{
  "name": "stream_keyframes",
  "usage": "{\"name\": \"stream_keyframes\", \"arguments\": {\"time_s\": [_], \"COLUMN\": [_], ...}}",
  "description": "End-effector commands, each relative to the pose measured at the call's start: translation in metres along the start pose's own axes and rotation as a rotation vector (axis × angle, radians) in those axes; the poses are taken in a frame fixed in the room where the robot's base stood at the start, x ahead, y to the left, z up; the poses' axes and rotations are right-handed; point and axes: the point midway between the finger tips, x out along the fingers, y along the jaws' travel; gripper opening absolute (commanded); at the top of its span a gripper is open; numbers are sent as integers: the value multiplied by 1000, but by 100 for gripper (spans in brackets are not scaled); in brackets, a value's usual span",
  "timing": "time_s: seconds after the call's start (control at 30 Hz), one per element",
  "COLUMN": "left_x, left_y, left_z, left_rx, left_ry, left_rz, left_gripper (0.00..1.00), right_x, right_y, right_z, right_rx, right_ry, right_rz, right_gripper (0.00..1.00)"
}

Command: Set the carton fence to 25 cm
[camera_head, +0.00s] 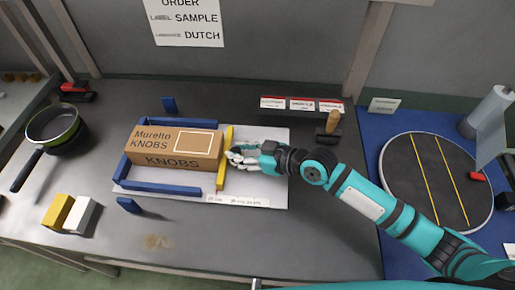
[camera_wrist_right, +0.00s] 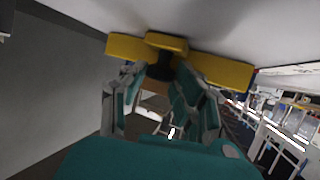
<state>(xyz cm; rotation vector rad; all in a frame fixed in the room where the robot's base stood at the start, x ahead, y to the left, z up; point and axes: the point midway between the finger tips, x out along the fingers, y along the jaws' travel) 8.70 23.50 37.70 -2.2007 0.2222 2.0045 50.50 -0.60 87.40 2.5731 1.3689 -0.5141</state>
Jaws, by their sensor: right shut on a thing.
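A brown carton (camera_head: 178,148) marked "Muretto KNOBS" lies on a white board (camera_head: 270,185) between blue rails (camera_head: 165,188). The yellow fence (camera_head: 221,178) stands upright along the carton's right end, touching or very close to it. In the right wrist view the fence (camera_wrist_right: 222,70) is a yellow bar with a yellow knob (camera_wrist_right: 166,41) on a dark stem. My right gripper (camera_head: 236,157) is at the right side of the fence, its fingers (camera_wrist_right: 163,82) shut around the knob's stem. The scale print (camera_head: 238,200) on the board's front edge is too small to read. My left gripper is not in view.
A dark tool with a wooden handle (camera_head: 333,122) and a round turntable (camera_head: 400,165) are at right. The table front is mostly clear.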

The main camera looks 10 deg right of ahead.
Motion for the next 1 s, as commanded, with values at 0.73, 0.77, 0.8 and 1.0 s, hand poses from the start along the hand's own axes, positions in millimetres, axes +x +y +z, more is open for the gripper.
{"name": "stream_keyframes", "arguments": {"time_s": [0.73,0.77,0.8,1.0], "left_x": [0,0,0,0], "left_y": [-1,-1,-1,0], "left_z": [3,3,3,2], "left_rx": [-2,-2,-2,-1], "left_ry": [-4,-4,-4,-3], "left_rz": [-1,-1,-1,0], "left_gripper": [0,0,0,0], "right_x": [-1,-3,-6,-40], "right_y": [0,0,0,1], "right_z": [0,0,1,2], "right_rx": [-2,-2,-3,-5], "right_ry": [0,-1,-1,-4], "right_rz": [1,1,1,2], "right_gripper": [52,52,52,52]}}
